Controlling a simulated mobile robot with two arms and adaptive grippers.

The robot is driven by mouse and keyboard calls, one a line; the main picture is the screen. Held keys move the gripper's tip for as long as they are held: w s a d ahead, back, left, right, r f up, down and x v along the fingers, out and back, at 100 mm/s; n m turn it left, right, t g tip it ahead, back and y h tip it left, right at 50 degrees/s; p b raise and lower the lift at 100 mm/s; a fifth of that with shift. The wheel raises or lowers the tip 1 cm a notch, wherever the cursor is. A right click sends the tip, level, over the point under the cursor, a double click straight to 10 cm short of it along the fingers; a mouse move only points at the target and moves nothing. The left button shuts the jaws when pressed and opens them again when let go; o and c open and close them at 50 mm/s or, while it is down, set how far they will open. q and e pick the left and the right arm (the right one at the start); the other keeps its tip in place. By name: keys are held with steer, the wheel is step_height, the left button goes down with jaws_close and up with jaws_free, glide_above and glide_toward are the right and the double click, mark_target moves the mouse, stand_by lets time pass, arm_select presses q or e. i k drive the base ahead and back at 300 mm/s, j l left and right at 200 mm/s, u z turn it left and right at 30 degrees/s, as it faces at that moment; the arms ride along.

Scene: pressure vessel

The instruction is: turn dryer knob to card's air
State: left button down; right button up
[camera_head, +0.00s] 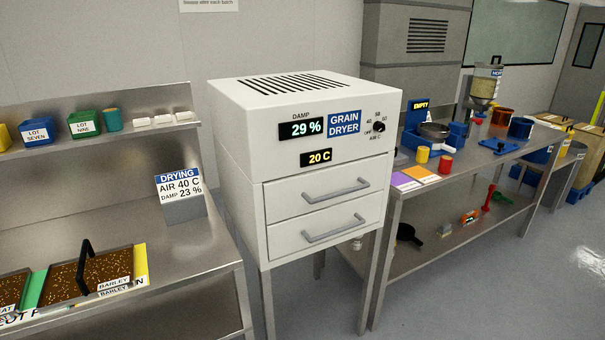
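The grain dryer (240,130) is a white cabinet with two shut drawers in the middle of the head view. Its black knob (379,127) sits at the upper right of the front, with OFF, 40, 50 and 60 marked around it and "AIR C" below. Which mark the knob points to is too small to tell. The displays read damp 29 % (301,130) and 20 C (317,157). The drying card (179,185) stands on the left bench and reads "AIR 40 C, DAMP 23 %". Neither gripper is in view.
The left steel bench (190,250) holds grain trays (95,270), one labelled barley, with a black handle. Its shelf holds green and blue lot bins (84,124). The right bench (455,180) carries cups, a pan and a hopper. Open floor (480,290) lies at the front right.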

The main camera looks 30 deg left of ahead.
mark_target(379, 127)
steer(key=u, duration=1.55)
steer(key=i+l, duration=0.1)
steer(key=l, duration=0.95)
steer(key=u, duration=0.05)
